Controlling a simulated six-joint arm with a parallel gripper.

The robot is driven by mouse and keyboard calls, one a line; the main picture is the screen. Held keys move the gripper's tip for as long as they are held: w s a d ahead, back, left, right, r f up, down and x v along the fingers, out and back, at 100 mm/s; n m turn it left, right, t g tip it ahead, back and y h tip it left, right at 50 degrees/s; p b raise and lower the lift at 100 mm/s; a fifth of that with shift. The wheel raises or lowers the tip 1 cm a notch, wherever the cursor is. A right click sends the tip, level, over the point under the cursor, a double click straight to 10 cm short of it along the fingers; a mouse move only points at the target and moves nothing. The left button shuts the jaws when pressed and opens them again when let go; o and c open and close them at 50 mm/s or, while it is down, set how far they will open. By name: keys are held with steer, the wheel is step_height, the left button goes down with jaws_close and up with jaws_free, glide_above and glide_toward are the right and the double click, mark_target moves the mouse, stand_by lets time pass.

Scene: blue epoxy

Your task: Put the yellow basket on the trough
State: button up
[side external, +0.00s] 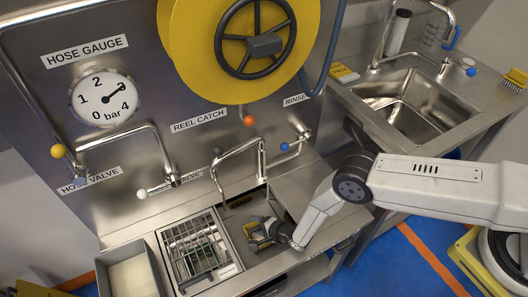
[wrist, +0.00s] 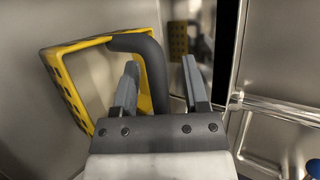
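The yellow basket (side external: 257,243) is low in the steel sink basin (side external: 236,212), partly hidden by my gripper (side external: 270,231). In the wrist view, the basket (wrist: 70,88) shows its perforated yellow side and frame at the left, tilted in the picture. Its thick dark handle (wrist: 153,62) runs down between the two grey fingers of my gripper (wrist: 160,75). The fingers are apart, with a gap visible between the handle and the right finger. Which vessel is the trough is not clear; a wire-racked basin (side external: 195,248) adjoins the sink on the left.
A grey tray (side external: 133,274) stands at the far left of the counter. A curved faucet (side external: 240,150) rises behind the sink. The hose reel (side external: 240,45) overhangs the back panel. Another sink (side external: 415,105) is at the right. Steel basin walls surround my gripper closely.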

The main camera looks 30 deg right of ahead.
steer(key=shift+r, duration=0.2)
steer(key=v, duration=1.2)
stand_by(0.6)
stand_by(0.6)
